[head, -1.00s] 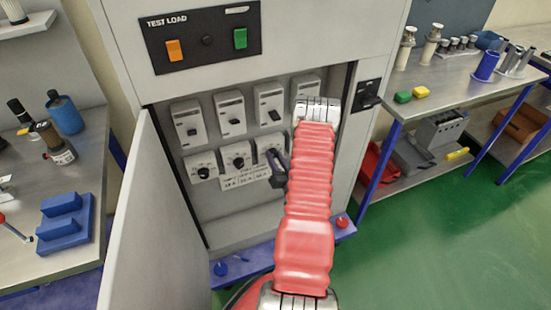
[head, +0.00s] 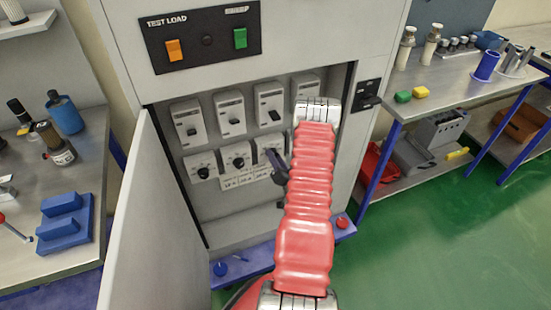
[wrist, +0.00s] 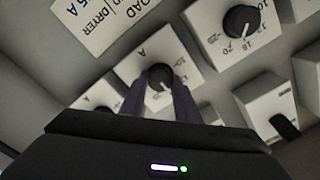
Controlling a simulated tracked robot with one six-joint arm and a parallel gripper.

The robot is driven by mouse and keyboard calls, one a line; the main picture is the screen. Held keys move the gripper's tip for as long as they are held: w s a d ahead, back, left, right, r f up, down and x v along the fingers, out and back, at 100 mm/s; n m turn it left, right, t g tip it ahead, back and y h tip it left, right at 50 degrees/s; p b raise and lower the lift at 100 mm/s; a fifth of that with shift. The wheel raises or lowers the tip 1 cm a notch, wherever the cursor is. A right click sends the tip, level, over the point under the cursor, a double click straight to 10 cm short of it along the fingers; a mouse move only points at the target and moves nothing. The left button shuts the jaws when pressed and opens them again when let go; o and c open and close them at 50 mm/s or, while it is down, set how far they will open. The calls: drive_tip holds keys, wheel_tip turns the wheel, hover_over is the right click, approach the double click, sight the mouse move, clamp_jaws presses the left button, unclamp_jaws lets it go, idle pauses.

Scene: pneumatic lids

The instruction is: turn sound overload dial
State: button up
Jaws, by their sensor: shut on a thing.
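Several overload dials sit in a row in the open cabinet. The left dial (head: 203,173) and the dial beside it (head: 238,162) show in the head view. My gripper (head: 280,165) is at the third dial from the left, which it partly hides. In the wrist view, my gripper (wrist: 161,92) has its two fingers shut on a round black dial (wrist: 160,76) on a white housing. The held dial's white pointer mark shows between the fingers. A neighbouring dial (wrist: 241,20) with a printed scale is free. I cannot read which dial is marked sound.
Breaker units (head: 230,114) stand in a row above the dials. A printed label (head: 245,177) is below them. The cabinet door (head: 152,220) stands open at the left. A test load panel (head: 203,38) is above. My red arm hides the cabinet's right part.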

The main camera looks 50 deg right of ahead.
drive_tip(key=shift+s+d, duration=0.1)
drive_tip(key=shift+d, duration=0.05)
drive_tip(key=o, duration=1)
drive_tip(key=shift+o, duration=0.2)
drive_tip(key=v, duration=1.3)
drive_tip(key=shift+s+a, duration=0.25)
drive_tip(key=shift+s, duration=0.05)
drive_tip(key=shift+f, duration=0.15)
